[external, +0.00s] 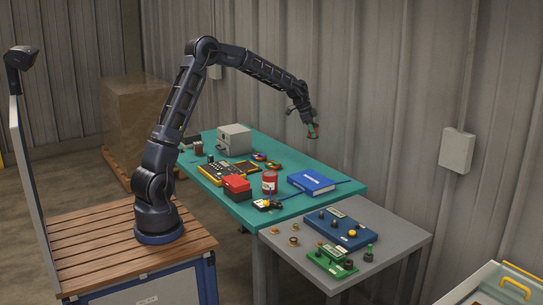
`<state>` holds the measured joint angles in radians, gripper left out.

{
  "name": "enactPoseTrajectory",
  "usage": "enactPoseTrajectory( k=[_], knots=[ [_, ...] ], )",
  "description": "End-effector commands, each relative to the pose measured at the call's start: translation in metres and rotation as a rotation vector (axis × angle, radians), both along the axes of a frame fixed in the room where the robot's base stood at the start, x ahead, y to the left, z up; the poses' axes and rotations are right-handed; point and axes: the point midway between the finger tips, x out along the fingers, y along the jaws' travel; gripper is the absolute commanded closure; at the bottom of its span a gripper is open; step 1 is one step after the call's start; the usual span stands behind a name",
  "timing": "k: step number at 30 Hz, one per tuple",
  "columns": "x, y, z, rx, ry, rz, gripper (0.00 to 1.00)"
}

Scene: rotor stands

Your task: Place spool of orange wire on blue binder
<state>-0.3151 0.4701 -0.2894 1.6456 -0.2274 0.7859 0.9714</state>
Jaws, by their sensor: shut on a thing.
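My gripper (311,121) is raised above the far side of the green table, shut on a small piece with orange-red and dark colours (313,133). It looks like the spool of orange wire, but it is too small to be sure. The blue binder (311,182) lies flat near the right end of the green table, with white lettering on it. My gripper is well above the binder and further back, apart from it.
Two small coloured spools (273,166) lie mid-table near a grey box (234,139). A red can (270,182), a red box (236,187) and a yellow-black device (222,173) stand left of the binder. A grey table (395,232) in front bears blue and green panels.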

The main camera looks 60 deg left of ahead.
Motion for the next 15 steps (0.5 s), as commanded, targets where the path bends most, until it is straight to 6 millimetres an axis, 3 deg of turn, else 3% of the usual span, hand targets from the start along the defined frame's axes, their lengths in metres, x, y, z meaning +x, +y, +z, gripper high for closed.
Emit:
enactPoseTrajectory(
  k=[3,8,15],
  knots=[
    [-0.013,-0.02,0.003,0.002,-0.001,-0.018,0.78],
    [-0.02,-0.029,-0.004,0.003,0.002,-0.026,0.78],
    [-0.02,-0.03,-0.051,0.004,0.003,-0.027,0.78]
  ],
)
